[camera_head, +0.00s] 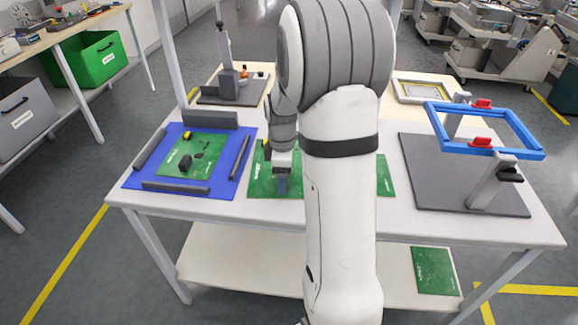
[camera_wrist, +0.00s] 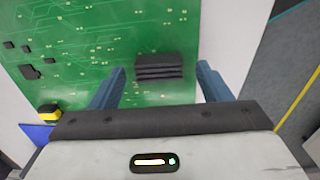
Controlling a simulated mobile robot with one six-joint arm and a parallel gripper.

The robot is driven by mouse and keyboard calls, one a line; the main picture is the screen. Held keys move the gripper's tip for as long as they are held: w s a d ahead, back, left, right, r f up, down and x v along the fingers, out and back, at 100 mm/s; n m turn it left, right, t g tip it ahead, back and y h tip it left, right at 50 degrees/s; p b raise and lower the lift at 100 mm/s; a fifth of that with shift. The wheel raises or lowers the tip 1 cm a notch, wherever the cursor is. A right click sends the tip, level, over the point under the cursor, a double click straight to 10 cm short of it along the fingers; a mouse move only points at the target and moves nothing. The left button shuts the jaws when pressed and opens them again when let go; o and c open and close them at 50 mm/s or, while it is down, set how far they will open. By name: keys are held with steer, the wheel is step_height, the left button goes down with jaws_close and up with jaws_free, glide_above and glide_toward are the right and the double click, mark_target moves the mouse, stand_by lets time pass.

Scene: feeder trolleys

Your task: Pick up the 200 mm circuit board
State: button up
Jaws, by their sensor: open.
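A green circuit board (camera_head: 262,184) lies flat on the white table top, partly hidden behind my arm. In the wrist view the board (camera_wrist: 90,50) fills much of the upper left, with a dark ribbed block (camera_wrist: 158,67) on it. My gripper (camera_head: 282,186) is over this board. In the wrist view the gripper (camera_wrist: 164,82) is open, its two blue fingers on either side of the block, with nothing held. I cannot tell whether the fingertips touch the board. More green board (camera_head: 385,178) shows right of my arm; whether it is the same board is hidden.
A blue fixture plate (camera_head: 233,160) with dark bars holds another green board (camera_head: 178,162) at left. A blue frame (camera_head: 436,112) on stands over a grey plate (camera_head: 415,170) is at right. A green board (camera_head: 436,270) lies on the lower shelf. A post device (camera_head: 228,75) stands behind.

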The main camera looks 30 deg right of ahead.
steer(key=shift+f, duration=0.1)
steer(key=c, duration=1.4)
